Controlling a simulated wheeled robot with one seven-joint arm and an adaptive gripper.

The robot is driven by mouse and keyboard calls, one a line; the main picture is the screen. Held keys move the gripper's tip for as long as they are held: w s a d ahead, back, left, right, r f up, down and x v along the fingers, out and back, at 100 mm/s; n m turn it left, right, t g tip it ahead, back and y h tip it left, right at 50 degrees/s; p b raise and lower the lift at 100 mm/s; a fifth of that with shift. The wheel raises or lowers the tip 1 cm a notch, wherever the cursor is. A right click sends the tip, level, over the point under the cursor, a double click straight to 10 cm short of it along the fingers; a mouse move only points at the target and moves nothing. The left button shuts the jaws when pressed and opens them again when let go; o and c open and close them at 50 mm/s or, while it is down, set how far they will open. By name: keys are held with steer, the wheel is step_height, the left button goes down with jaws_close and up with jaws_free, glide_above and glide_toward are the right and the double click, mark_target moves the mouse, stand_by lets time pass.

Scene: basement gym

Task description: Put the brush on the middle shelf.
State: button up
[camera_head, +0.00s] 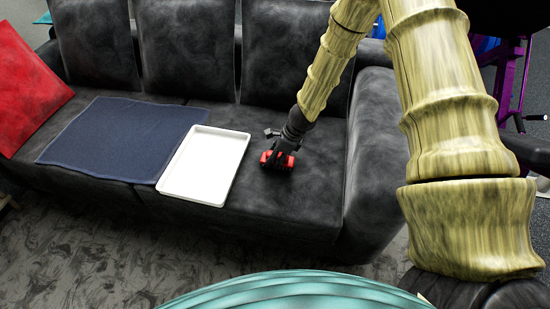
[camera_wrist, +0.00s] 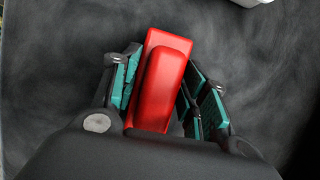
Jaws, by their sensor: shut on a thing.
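The red brush (camera_head: 288,162) is at the right part of the dark sofa seat, to the right of a white tray. In the wrist view the brush (camera_wrist: 160,85) lies lengthwise between the fingers, with a raised narrower red part on a wider red block. My gripper (camera_head: 277,157) points down and is shut on it, with teal pads on both sides; the gripper also shows in the wrist view (camera_wrist: 162,68). The brush is at or close to the seat surface; I cannot tell if it touches. Its near end is hidden by my gripper. No shelf is clearly visible.
The white tray (camera_head: 205,163) lies on the dark sofa (camera_head: 310,205), beside a dark blue cloth (camera_head: 120,138). A red cushion (camera_head: 30,90) is at the far left. The sofa's backrest and right armrest (camera_head: 375,150) rise around my gripper. Purple gym equipment (camera_head: 508,80) stands at the right.

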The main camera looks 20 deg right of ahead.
steer(key=shift+a+r, duration=0.1)
steer(key=shift+r, duration=0.05)
steer(key=o, duration=1.2)
steer(key=shift+c, duration=0.2)
